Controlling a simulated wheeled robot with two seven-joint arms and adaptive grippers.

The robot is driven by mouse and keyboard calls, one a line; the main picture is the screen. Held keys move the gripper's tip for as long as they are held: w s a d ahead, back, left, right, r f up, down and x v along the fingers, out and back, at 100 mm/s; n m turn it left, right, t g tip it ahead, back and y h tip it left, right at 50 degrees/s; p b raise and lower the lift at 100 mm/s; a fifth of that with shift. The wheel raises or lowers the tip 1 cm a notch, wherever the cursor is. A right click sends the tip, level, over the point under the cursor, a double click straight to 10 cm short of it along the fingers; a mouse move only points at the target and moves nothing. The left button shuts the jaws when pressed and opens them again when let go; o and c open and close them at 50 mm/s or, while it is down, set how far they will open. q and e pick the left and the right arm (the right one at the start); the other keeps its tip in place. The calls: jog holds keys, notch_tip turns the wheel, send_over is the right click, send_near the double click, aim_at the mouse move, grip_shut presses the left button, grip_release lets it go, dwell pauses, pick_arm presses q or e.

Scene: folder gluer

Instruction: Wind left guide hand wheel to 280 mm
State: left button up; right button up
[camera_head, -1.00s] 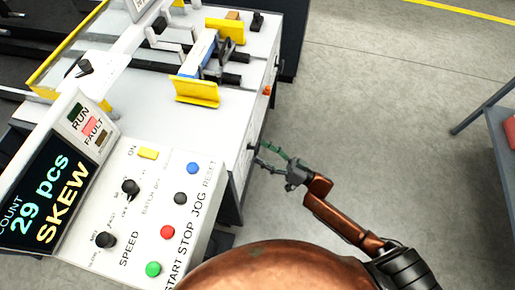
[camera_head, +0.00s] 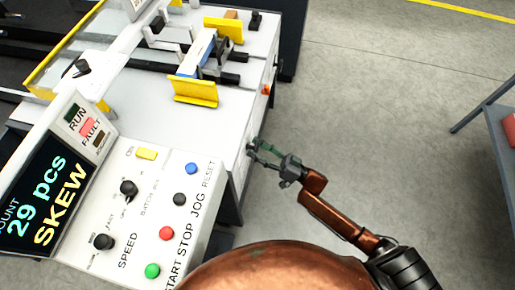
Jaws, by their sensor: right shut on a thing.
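My right gripper (camera_head: 257,151) is at the right side face of the white machine (camera_head: 215,125), its fingertips against a small dark part there. It is shut on this part, which I take to be the left guide hand wheel (camera_head: 250,146); the fingers and the machine's edge hide most of it. No millimetre scale can be read. My left gripper is not in view.
The control panel (camera_head: 137,208) with knobs and coloured buttons is at lower left. Its display (camera_head: 35,205) reads 29 pcs and SKEW. Yellow guide plates (camera_head: 194,92) stand on the machine top. Grey floor (camera_head: 390,120) is clear to the right; a table (camera_head: 492,125) stands at the right edge.

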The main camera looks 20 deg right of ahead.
jog(key=shift+c, duration=1.2)
